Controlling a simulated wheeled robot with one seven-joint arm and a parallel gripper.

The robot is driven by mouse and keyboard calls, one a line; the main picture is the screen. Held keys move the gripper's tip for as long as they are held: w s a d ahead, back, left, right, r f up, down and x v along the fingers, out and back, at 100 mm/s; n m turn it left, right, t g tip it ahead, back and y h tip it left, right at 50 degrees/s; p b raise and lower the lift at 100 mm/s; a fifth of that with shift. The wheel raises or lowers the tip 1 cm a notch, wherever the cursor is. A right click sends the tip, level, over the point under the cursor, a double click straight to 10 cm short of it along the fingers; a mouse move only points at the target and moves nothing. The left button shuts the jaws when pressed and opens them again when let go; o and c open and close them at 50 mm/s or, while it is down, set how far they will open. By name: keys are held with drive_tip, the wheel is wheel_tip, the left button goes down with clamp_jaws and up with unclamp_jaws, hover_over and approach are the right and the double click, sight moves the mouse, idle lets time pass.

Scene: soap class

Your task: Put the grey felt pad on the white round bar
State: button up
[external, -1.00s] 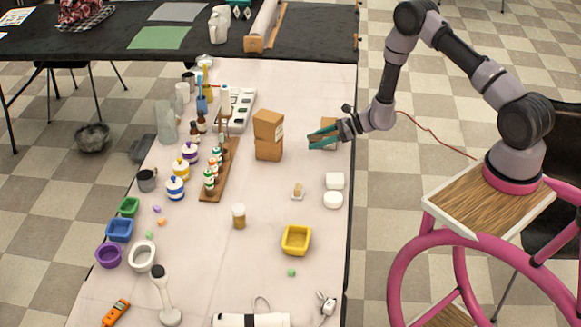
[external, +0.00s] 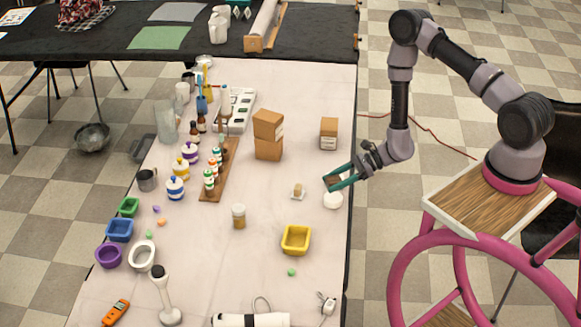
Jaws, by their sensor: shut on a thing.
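The white round bar (external: 333,201) lies on the table near its right edge. My gripper (external: 328,184), with teal fingers, is just above and behind it in the picture. The fingers are shut on a small, dark thin piece, which I take to be the grey felt pad (external: 334,181); it is small and partly covered by the fingers. The pad looks apart from the bar, but the exact height of my gripper over the table cannot be told.
A white squarish bar beside the round one is now hidden by my gripper. Brown boxes (external: 268,135) and another box (external: 329,133) stand farther back.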

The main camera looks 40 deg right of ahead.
sight(333, 197)
drive_tip(key=shift+f, duration=1.9)
drive_tip(key=shift+f, duration=0.2)
drive_tip(key=o, duration=1.4)
drive_tip(key=shift+c, duration=0.2)
drive_tip(key=shift+r, duration=0.1)
